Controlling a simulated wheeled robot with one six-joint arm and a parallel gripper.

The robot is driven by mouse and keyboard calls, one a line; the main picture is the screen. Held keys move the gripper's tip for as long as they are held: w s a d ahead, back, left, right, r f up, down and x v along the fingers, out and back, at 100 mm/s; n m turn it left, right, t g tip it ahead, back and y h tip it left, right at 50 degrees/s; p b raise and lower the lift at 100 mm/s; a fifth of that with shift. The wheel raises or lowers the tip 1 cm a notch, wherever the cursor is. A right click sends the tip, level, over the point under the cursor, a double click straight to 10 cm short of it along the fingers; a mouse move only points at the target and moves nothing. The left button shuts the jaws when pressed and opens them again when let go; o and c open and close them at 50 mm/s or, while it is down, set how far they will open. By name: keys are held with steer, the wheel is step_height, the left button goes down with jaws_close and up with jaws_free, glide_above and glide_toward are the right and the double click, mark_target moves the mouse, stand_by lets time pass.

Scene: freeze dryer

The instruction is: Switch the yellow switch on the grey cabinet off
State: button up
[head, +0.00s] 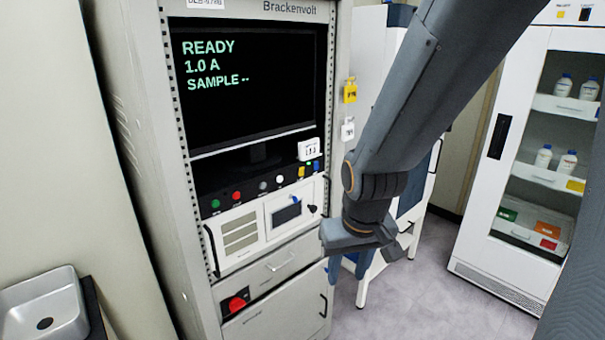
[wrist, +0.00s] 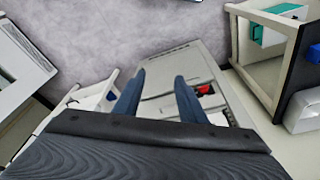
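A yellow switch (head: 350,91) is mounted on the right side edge of the tall grey cabinet (head: 180,190), beside the dark screen. Its lever position is too small to tell. My gripper (head: 348,268) points downward beside the cabinet's lower right front, well below the yellow switch and apart from it. In the wrist view, my gripper (wrist: 159,77) has its two blue fingers spread apart with nothing between them. The yellow switch does not show in the wrist view.
A white switch (head: 347,129) sits just below the yellow one. The cabinet front has several coloured buttons, including a yellow one (head: 301,172), and a red rotary knob (head: 237,303). A glass-door fridge (head: 478,210) stands right. Grey floor (head: 420,300) lies clear between.

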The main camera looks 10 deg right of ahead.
steer(key=shift+f+b, duration=0.3)
steer(key=c, duration=0.7)
steer(key=shift+g, duration=0.6)
step_height(320, 180, down, 10)
steer(key=b, duration=0.8)
steer(key=shift+w+r, duration=0.1)
steer(key=shift+r, duration=0.1)
jaws_close()
steer(key=shift+r, duration=0.15)
